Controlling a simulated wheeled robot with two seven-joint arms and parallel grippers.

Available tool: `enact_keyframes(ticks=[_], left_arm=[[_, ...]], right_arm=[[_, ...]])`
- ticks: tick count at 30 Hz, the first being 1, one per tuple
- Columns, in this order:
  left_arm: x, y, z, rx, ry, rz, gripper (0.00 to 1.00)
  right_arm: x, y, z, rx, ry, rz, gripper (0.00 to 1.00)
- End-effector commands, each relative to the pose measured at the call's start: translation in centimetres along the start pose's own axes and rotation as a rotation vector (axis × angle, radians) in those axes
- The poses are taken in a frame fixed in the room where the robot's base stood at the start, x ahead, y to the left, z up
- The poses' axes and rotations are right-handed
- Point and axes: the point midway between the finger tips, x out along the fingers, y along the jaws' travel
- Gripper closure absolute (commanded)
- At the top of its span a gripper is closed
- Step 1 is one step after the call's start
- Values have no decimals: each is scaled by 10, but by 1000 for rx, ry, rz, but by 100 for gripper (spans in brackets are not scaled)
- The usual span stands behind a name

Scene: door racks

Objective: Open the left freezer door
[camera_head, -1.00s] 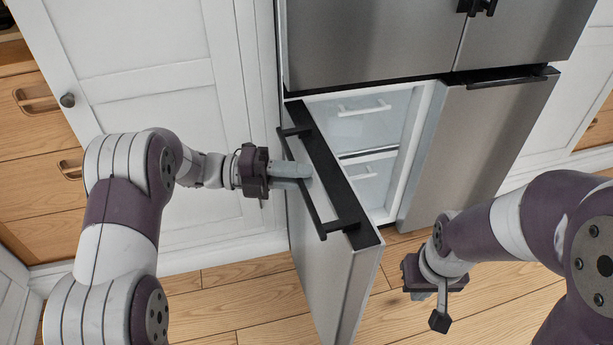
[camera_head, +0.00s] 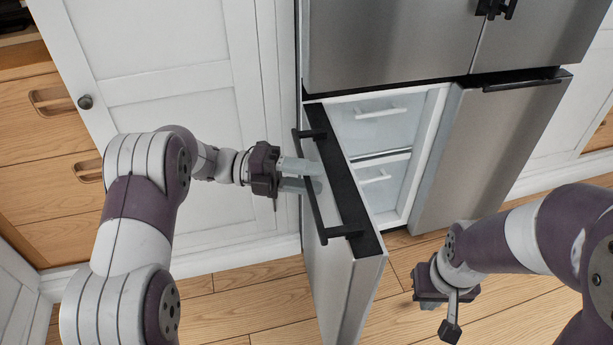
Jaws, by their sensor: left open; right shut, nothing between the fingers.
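The left freezer door (camera_head: 345,285) stands swung well out from the fridge, showing white drawers (camera_head: 378,130) inside. Its black bar handle (camera_head: 316,195) runs along the door's upper outer face. My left gripper (camera_head: 302,175) is open at the handle, on the door's outer side. Its pale fingers reach the bar and partly overlap it; I cannot tell whether they touch. My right gripper (camera_head: 438,303) is shut and empty, low over the floor to the right of the open door.
The right freezer door (camera_head: 480,150) is closed, with its own black handle (camera_head: 522,84). The upper fridge doors (camera_head: 390,40) are closed. A white cabinet (camera_head: 170,100) stands left of the fridge. Wooden floor (camera_head: 250,300) lies free in front.

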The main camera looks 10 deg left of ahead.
Motion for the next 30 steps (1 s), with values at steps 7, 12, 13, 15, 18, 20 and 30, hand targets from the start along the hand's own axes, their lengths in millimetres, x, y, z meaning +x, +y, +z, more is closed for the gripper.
enact_keyframes(ticks=[7,12,13,15,18,20,30], left_arm=[[-6,0,0,-1,-2,0,60],[-44,-2,1,-2,-4,-1,60],[-53,-2,1,-1,-5,-1,60],[-73,-2,1,-1,-5,0,60],[-97,-1,1,-2,-3,-1,60],[-108,-1,1,-1,-2,1,60],[-127,0,0,-1,1,0,60]], right_arm=[[-2,0,0,0,0,0,100],[-10,0,-1,0,0,0,100],[-11,0,-1,0,0,0,100],[-14,0,-2,0,0,0,100],[-17,0,-2,0,0,0,100],[-18,0,-2,0,0,0,100],[-19,0,-2,0,0,0,100]])
